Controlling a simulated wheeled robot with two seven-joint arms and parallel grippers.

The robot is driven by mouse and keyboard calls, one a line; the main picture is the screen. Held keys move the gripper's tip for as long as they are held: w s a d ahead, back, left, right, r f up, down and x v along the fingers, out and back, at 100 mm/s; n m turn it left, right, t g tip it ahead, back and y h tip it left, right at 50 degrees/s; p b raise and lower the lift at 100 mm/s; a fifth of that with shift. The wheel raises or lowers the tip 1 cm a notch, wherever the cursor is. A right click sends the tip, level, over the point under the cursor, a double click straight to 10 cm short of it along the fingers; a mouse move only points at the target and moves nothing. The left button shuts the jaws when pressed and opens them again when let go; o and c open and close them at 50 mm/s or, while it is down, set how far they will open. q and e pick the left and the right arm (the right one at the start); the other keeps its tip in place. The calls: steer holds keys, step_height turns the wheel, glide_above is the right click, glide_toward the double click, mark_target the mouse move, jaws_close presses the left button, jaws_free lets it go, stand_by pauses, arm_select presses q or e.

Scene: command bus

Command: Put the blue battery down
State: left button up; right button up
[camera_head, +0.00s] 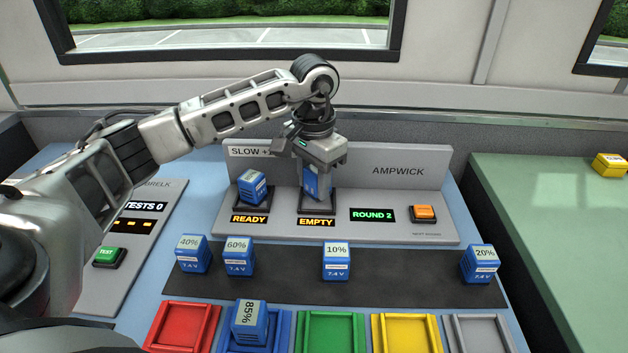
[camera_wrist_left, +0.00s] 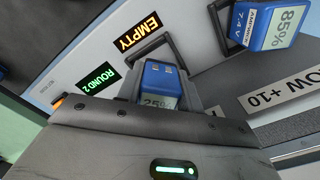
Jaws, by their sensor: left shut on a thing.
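My left gripper (camera_head: 318,155) is shut on a blue battery (camera_head: 317,184) at the charger bay marked EMPTY (camera_head: 317,207). The battery is upright, its top between the fingers; in the left wrist view its label reads 25% (camera_wrist_left: 160,103). Its lower end is at the bay's dark frame; I cannot tell whether it touches the bay floor. In the left wrist view the bay frame (camera_wrist_left: 185,50) shows just beyond the battery. Another blue battery (camera_head: 253,188) sits tilted in the bay marked READY; it reads 85% in the left wrist view (camera_wrist_left: 268,24). My right gripper is not in view.
Several blue batteries, such as the 10% one (camera_head: 336,262), stand on a dark strip (camera_head: 285,278). An 85% battery (camera_head: 249,322) is in the blue tray (camera_head: 284,337). Red (camera_head: 160,335), green, yellow and grey trays line the front. An orange button (camera_head: 424,213) is right of the bays.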

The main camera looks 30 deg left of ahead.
mark_target(313, 171)
arm_select(q)
steer(key=shift+f, duration=0.3)
steer(key=shift+f, duration=0.1)
steer(key=shift+f+b, duration=0.5)
steer(key=shift+b, duration=0.05)
steer(key=o, duration=1.2)
steer(key=shift+c, duration=0.2)
steer(key=shift+s, duration=0.1)
step_height(313, 171, up, 13)
steer(key=shift+r+p, duration=0.15)
steer(key=shift+p, duration=0.4)
